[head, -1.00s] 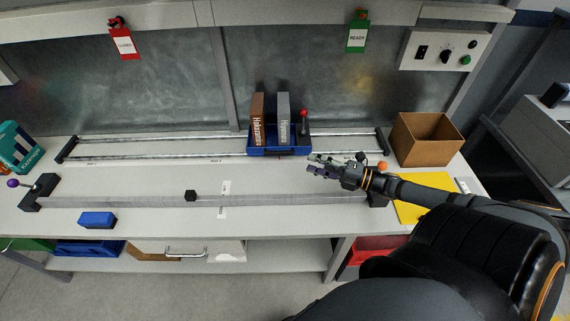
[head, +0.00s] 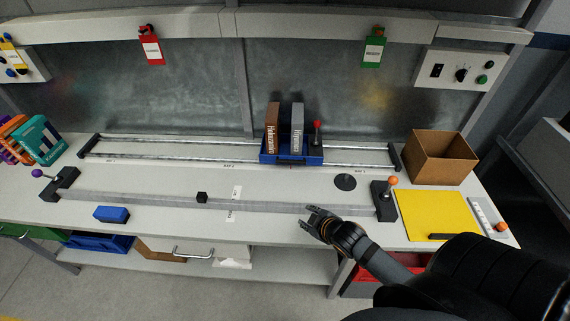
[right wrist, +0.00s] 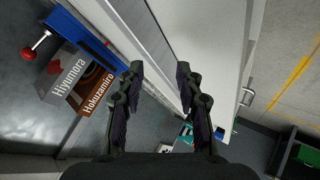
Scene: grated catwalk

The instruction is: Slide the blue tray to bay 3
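The blue tray (head: 284,159) sits on two metal rails (head: 200,155) in the head view, right of their middle. It carries a brown book-like box (head: 273,125) and a grey one (head: 297,128), both upright, and a red-knobbed lever stands at its right side. The tray also shows in the right wrist view (right wrist: 88,32). My right gripper (head: 311,221) is open and empty over the bench's front part, in front of the tray and apart from it. It also shows in the right wrist view (right wrist: 160,69). Small bay labels by the rails are unreadable. My left gripper is out of view.
A blue block (head: 112,214) lies front left. An orange-knobbed lever (head: 392,181), yellow mat (head: 432,215) and open cardboard box (head: 440,160) are right.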

